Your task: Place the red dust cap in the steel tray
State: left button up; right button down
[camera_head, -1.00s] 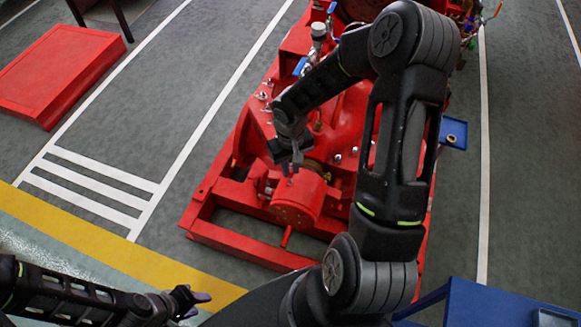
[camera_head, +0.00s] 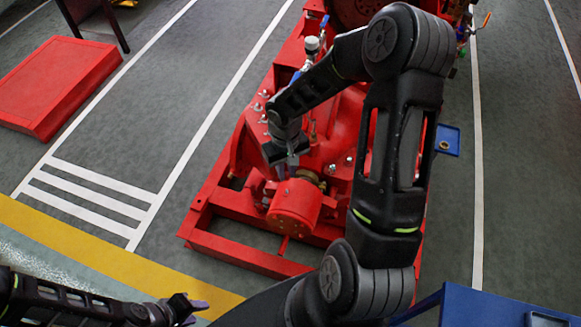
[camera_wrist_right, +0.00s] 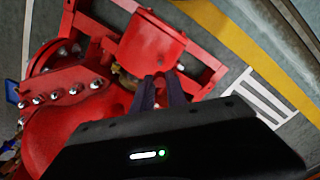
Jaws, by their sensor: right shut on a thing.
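My right gripper (camera_head: 291,167) is above the red cylindrical housing (camera_head: 294,207) at the near end of the pumpset. Its two dark fingers also show in the right wrist view (camera_wrist_right: 160,92), close together in front of that housing (camera_wrist_right: 153,42). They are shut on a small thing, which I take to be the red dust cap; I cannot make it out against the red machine. My left gripper (camera_head: 190,308) is at the bottom left, its fingertips apart and empty. A grey tray-like thing (camera_head: 546,319), perhaps the steel tray, is cut off at the bottom right.
The grey thing lies on a blue cart top (camera_head: 485,307). A small blue tray (camera_head: 447,140) with a ring in it is right of the pumpset. A red platform (camera_head: 60,85) lies at upper left.

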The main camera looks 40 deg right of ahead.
jog(key=w+a+r+n, duration=0.1)
jog(key=w+a+r, duration=0.4)
jog(key=r, duration=0.3)
jog(key=w+a+r+n, duration=0.1)
jog(key=w+a+r, duration=0.4)
jog(key=a+r, duration=0.2)
jog(key=shift+w+a+r, duration=0.15)
jog(key=shift+a+r, duration=0.1)
jog(key=shift+r, duration=0.25)
